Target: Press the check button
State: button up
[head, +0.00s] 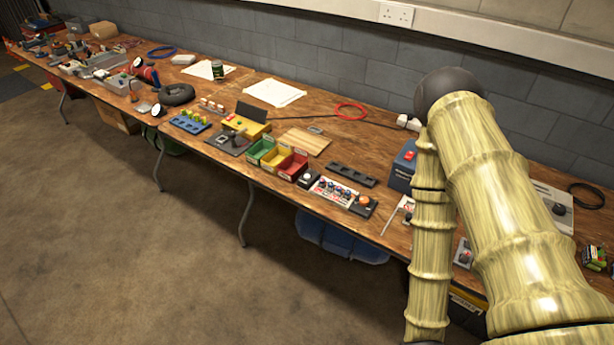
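The check button cannot be told for certain at this size. Several button-like parts show on the long wooden bench (350,147). An orange round part (362,200) sits on a small dark box near the front edge. A yellow box (248,126) carries a small red part on top. My arm, with yellow bamboo-like links, fills the right side and hides part of the bench. My gripper is not in view.
Green, yellow and red bins (292,166) stand near the bench's front edge. A blue box (402,166) stands partly behind my arm. A red cable coil (350,111) and white papers (274,92) lie at the back. The floor (130,240) in front is clear.

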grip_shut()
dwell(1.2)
